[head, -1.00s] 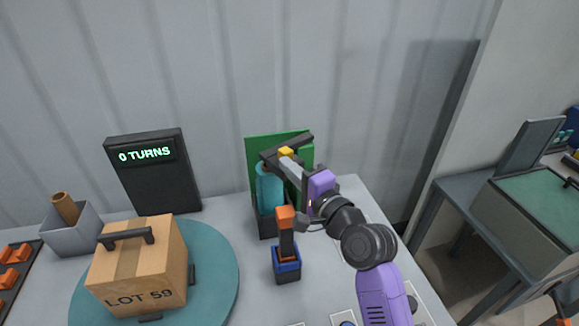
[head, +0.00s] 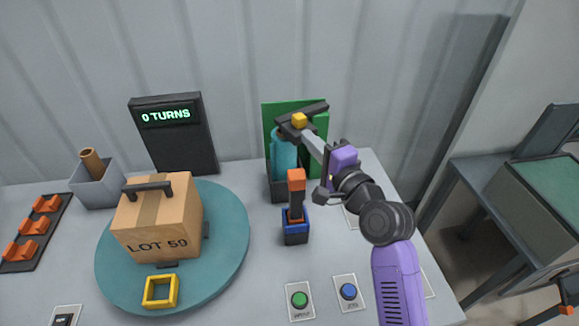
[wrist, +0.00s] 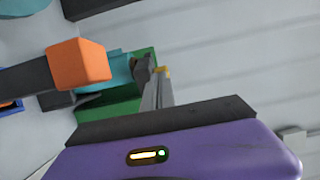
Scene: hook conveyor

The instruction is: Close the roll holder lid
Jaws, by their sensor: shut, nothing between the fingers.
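The roll holder (head: 278,190) is a dark box at the back of the table with a teal roll (head: 284,150) upright in it. A green panel (head: 270,115), seemingly its lid, stands upright behind the roll. A dark bar (head: 318,109) with a yellow block (head: 299,120) crosses in front of the panel; I cannot tell what it is fixed to. My gripper (head: 306,133) is shut and empty, its grey fingers reaching to the bar and yellow block. In the wrist view the fingers (wrist: 158,90) end beside the green panel (wrist: 145,55) and teal roll (wrist: 117,70); contact is unclear.
A post with an orange top (head: 296,180) stands in a blue base (head: 295,225) just in front of the holder. A cardboard box (head: 160,222) sits on a teal turntable (head: 225,265) at left. A green button (head: 300,300) and blue button (head: 348,291) are at the front.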

